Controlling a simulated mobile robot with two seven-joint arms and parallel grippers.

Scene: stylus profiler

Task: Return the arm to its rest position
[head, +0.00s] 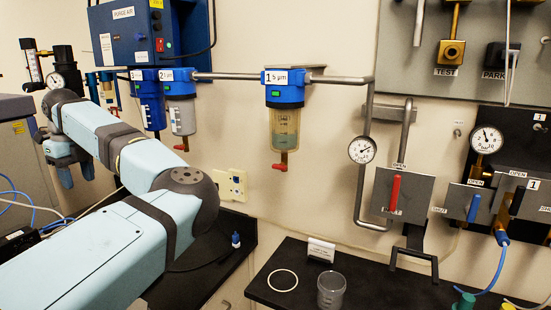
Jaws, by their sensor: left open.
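My left arm reaches in from the lower left, pale blue with dark grey joints. It bends at an elbow near the picture's middle left and runs back to the far left. My left gripper (76,177) hangs there with its blue fingers pointing down, apart and with nothing seen between them. It is in front of the grey cabinet and left of the blue filter bowls (150,100). My right arm and right gripper are not in view.
A filter with a clear bowl (285,128), a gauge (362,150) and a red-handled valve (394,194) are on the wall. A black bench (385,290) holds a clear cup (331,291) and white ring (282,280). A grey cabinet (22,165) stands far left, with cables nearby.

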